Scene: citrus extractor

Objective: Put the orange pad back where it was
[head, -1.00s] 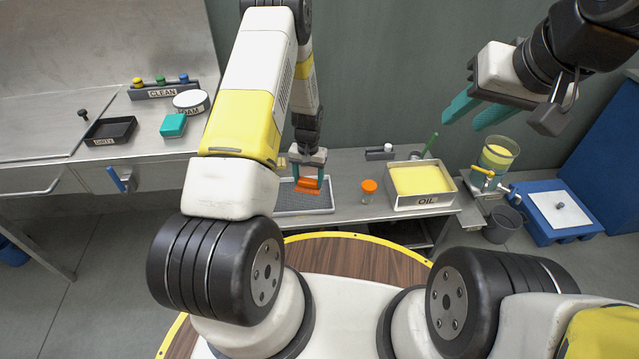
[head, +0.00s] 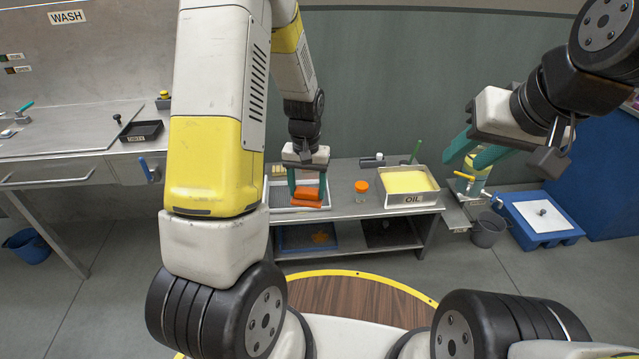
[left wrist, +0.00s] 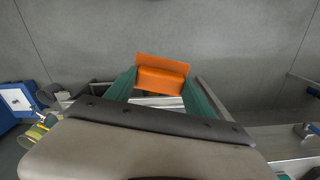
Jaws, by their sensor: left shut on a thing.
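The orange pad (head: 309,194) is between the green fingers of my left gripper (head: 308,188), which is shut on it. It also shows between the fingers in the left wrist view (left wrist: 161,72). In the head view the pad is over the grey mesh tray (head: 280,202) on the bench; I cannot tell whether it touches the tray. My right gripper (head: 466,160) is empty in the air at the right, its green fingers apart.
On the bench stand a small orange-capped jar (head: 361,190) and the OIL tray (head: 412,199) with yellow contents. A blue tray (head: 297,239) lies on the lower shelf.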

